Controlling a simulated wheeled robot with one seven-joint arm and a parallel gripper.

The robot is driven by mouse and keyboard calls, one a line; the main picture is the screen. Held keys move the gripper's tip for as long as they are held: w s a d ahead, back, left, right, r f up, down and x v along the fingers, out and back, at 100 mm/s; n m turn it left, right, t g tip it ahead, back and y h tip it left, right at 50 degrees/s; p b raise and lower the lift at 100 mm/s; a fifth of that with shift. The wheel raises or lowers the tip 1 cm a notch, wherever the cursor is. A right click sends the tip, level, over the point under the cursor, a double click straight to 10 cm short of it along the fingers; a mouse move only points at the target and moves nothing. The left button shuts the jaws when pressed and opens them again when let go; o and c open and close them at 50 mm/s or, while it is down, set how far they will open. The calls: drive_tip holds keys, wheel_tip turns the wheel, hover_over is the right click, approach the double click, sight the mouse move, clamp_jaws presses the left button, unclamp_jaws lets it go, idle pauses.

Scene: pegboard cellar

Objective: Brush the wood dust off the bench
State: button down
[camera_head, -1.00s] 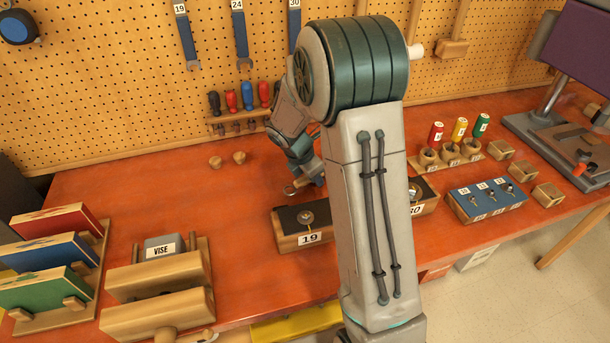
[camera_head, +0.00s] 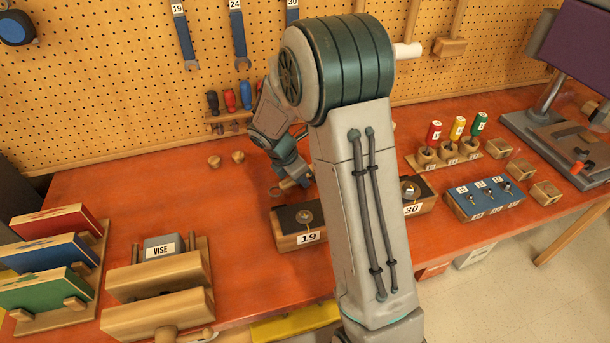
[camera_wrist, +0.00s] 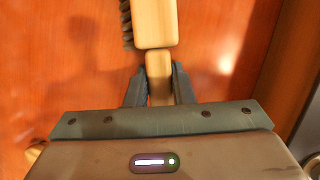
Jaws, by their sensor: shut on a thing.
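My gripper (camera_wrist: 160,82) is shut on the wooden handle of a brush (camera_wrist: 155,24). In the wrist view the brush has a pale wooden block with dark bristles along its left side. The head view shows my gripper (camera_head: 294,178) low over the orange-red bench (camera_head: 180,185), behind the block labelled 19. My arm hides part of the bench there. I cannot make out wood dust on the bench in either view; whether the brush touches the surface is unclear.
Blocks labelled 19 (camera_head: 299,239) and 30 (camera_head: 424,190) stand in front of my gripper. A vise (camera_head: 160,275) and coloured boards (camera_head: 50,255) fill the front left. The bench's left middle is clear.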

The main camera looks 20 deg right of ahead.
sight(263, 193)
drive_tip(key=shift+a+f, duration=0.15)
drive_tip(key=shift+a, duration=1.7)
drive_tip(key=shift+a+f, duration=0.15)
drive_tip(key=shift+a, duration=1.7)
drive_tip(key=shift+s+a, duration=0.1)
drive_tip(key=shift+a, duration=1.9)
drive_tip(key=shift+r+p, duration=2.5)
drive_tip(key=shift+r, duration=0.65)
drive_tip(key=shift+d+r, duration=0.1)
drive_tip(key=shift+r+p, duration=1.25)
drive_tip(key=shift+r, duration=0.15)
